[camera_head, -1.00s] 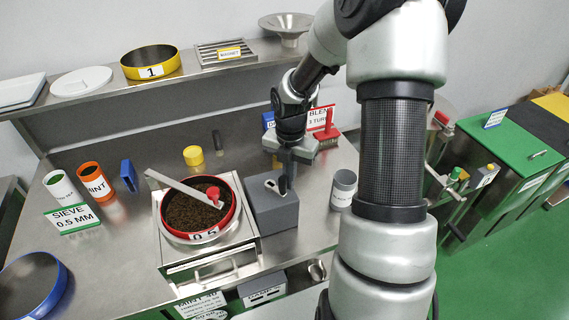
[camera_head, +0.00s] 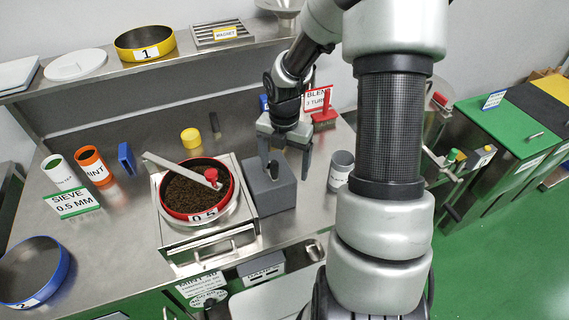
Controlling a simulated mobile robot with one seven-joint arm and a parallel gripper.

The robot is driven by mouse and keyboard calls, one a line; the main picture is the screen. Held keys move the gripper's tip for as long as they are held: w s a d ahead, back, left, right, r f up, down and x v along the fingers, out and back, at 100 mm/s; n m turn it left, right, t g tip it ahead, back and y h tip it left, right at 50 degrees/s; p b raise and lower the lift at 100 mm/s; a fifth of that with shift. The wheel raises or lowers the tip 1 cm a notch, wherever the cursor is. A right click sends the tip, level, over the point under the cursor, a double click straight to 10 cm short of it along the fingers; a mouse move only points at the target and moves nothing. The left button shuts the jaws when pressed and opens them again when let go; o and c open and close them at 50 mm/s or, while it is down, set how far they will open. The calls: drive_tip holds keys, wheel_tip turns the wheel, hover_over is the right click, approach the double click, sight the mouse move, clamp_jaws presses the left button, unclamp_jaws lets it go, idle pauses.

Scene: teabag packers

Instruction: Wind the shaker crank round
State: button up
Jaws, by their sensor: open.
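The shaker (camera_head: 205,245) is a steel unit with a grey block (camera_head: 275,192) on its right side. A red-rimmed sieve (camera_head: 193,214) marked 0.5, full of dark tea, sits on it under a flat metal bar with a red knob (camera_head: 211,175). The crank on top of the grey block is mostly hidden by my gripper; a small dark upright part (camera_head: 273,170) shows there. My gripper (camera_head: 285,165) is open, its fingers pointing down over the block. I cannot tell whether a finger touches the crank.
An orange mint tub (camera_head: 93,164), a white tub (camera_head: 61,172) and a blue sieve (camera_head: 32,272) stand to the left. A shelf runs behind.

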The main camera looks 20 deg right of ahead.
sight(274, 170)
idle(0.3)
drive_tip(key=shift+s+a+f, duration=0.1)
drive_tip(key=shift+s+a, duration=0.05)
drive_tip(key=shift+a, duration=0.65)
drive_tip(key=shift+s+a+f, duration=0.1)
drive_tip(key=shift+s+a, duration=0.05)
drive_tip(key=shift+a, duration=0.65)
drive_tip(key=c, duration=1.7)
